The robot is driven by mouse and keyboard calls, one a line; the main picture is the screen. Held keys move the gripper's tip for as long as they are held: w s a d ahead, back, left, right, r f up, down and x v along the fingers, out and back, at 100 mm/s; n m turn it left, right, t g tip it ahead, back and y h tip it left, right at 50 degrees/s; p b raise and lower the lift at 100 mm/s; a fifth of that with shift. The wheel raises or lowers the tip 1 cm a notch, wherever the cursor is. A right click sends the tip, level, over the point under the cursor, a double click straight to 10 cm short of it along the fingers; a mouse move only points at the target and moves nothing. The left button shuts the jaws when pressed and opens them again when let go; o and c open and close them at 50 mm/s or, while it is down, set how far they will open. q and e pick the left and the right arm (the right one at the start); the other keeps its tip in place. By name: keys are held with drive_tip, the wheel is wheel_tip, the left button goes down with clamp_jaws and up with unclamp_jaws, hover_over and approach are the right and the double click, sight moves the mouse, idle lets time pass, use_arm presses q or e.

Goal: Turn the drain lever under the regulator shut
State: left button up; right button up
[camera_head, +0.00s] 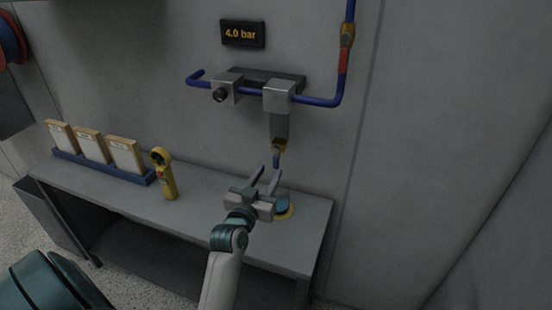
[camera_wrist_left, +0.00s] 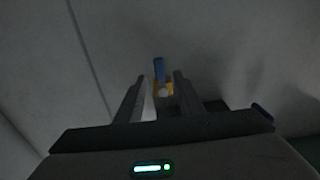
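The grey metal regulator (camera_head: 279,97) is on the wall, on a blue pipe, with a grey bowl (camera_head: 279,127) hanging under it. The drain lever (camera_head: 277,161) is a short blue handle below a brass fitting (camera_head: 279,146) at the bowl's bottom; in the head view it points down. My left gripper (camera_head: 267,174) is open and empty, just below the lever, fingers pointing up at it. In the left wrist view the blue lever (camera_wrist_left: 159,69) and brass fitting (camera_wrist_left: 164,89) show in the gap between the open fingers (camera_wrist_left: 160,85). Contact cannot be told. My right gripper is out of view.
A display (camera_head: 242,34) reads 4.0 bar.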

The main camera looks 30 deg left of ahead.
sight(275, 163)
use_arm(q)
drive_tip(key=p+x, duration=0.1)
drive_tip(key=x, duration=0.5)
drive_tip(key=shift+w, duration=0.4)
clamp_jaws()
